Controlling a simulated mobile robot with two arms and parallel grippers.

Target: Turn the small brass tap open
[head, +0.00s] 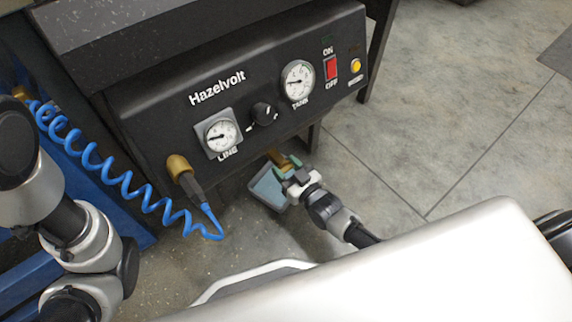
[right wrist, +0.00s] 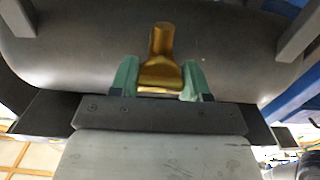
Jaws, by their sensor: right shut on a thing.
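The small brass tap (head: 278,158) sits under the black Hazelvolt machine, below its front panel. In the right wrist view the tap (right wrist: 161,42) hangs from the rounded dark underside of a tank, and its wider end lies between green fingertips. My right gripper (head: 288,171) reaches up to the tap from below right in the head view. In the right wrist view the gripper (right wrist: 160,80) is shut on the tap's wide end. The tap is partly hidden by the fingers in the head view. My left arm is at the left edge; its gripper is not in view.
The panel (head: 240,120) carries a line gauge (head: 221,134), a tank gauge (head: 298,80), a black knob (head: 263,113), a red switch (head: 331,67) and a yellow button (head: 356,66). A coiled blue hose (head: 125,183) hangs at the left. Open floor (head: 455,110) lies at the right.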

